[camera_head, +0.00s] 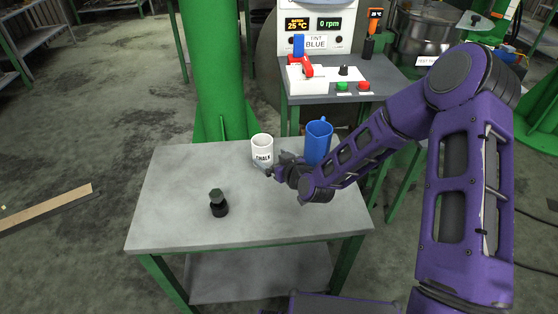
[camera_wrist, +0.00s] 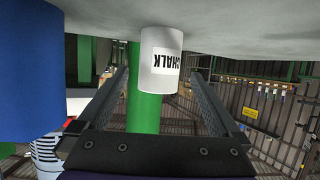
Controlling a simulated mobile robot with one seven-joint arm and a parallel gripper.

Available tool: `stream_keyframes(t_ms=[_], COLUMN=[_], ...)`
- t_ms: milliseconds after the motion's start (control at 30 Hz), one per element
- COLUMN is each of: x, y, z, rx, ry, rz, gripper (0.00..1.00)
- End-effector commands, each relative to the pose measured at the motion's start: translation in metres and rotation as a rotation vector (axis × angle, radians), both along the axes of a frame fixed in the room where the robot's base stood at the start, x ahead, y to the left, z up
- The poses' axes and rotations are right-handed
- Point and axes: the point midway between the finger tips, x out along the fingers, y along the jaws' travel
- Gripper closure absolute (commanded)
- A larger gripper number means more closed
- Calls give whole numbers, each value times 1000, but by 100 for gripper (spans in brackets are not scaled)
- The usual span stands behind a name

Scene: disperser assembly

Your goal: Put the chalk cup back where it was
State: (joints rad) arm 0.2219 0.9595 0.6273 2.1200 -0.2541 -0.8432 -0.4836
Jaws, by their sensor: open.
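The white chalk cup (camera_head: 262,149) stands upright at the back of the grey table (camera_head: 170,190), its label facing the front. In the wrist view the cup (camera_wrist: 160,60) appears upside down, centred between the two finger tips and a little beyond them. My gripper (camera_head: 268,170) is at the front of the cup, low over the table, with its fingers spread apart. In the wrist view the fingers of my gripper (camera_wrist: 160,95) lie on either side of the cup, with gaps showing. Whether a finger touches the cup is hard to tell.
A blue jug (camera_head: 318,142) stands right of the cup, close to my arm; it fills the left of the wrist view (camera_wrist: 30,75). A black knobbed object (camera_head: 218,203) stands at the table's front left. A green column (camera_head: 215,70) rises behind. The table's left side is clear.

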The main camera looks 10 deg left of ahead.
Motion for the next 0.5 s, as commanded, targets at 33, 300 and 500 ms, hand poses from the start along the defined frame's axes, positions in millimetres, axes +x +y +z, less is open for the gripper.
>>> stream_keyframes(t_ms=[33, 300, 500], x=[-7, -33, -35], y=[-7, -25, -27], z=[6, 17, 18], rx=[-1, -1, 1], ry=[-1, 1, 0], rz=[-1, -1, -1], gripper=[0, 0, 0])
